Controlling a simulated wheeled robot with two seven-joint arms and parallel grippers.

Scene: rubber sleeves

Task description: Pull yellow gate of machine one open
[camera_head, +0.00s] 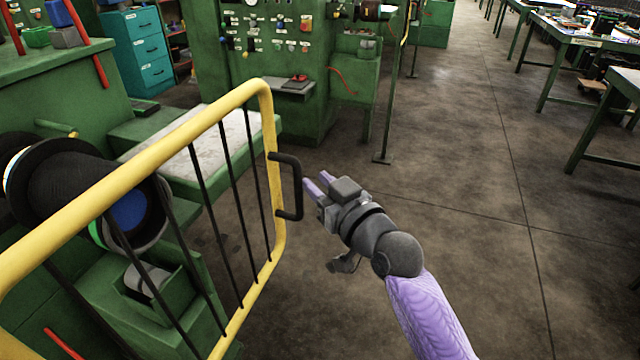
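The yellow gate (152,154) with thin dark bars spans the left and lower left of the head view, in front of a green machine. Its black handle (298,190) sticks out from the gate's right-hand post. My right gripper (315,182) is just right of the handle, its two purple fingers pointing at it with a small gap between them. The fingertips look close to the handle but not around it; I cannot tell whether they touch. My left gripper is not in view.
A green machine (165,205) with a large dark cylinder (85,195) stands behind the gate. A green control panel (280,60) stands at the back. Green tables (590,40) line the upper right. The floor (470,190) in the middle and right is clear.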

